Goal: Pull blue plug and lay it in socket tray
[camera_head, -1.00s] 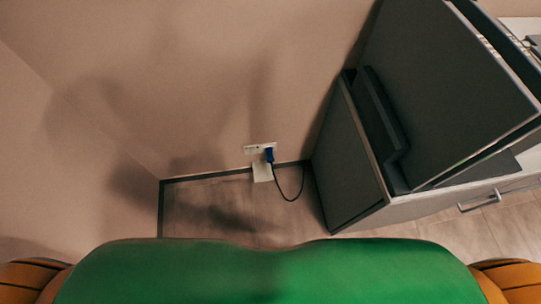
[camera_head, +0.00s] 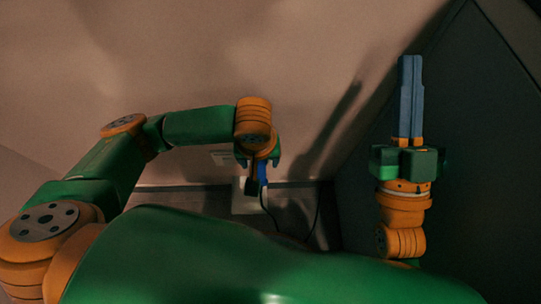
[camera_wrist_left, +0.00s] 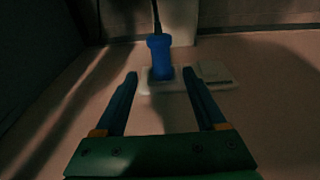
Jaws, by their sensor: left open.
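The blue plug (camera_wrist_left: 159,56) stands in the white wall socket plate (camera_wrist_left: 215,73) in the left wrist view, with its dark cord leading away at the top. My left gripper (camera_wrist_left: 160,74) is open, one finger on each side of the plug's line, its tips just short of it. In the head view the plug (camera_head: 262,172) is partly hidden by my left wrist, and the socket plate (camera_head: 222,158) shows beside it. The pale socket tray (camera_head: 242,205) is below the plate, partly covered. My right gripper (camera_head: 410,60) points up the picture, its fingers together and empty.
A dark grey cabinet panel (camera_head: 470,150) fills the right side, close to my right arm. The cord (camera_head: 316,215) loops down near the floor edge. The wall (camera_head: 130,60) left of the socket is bare.

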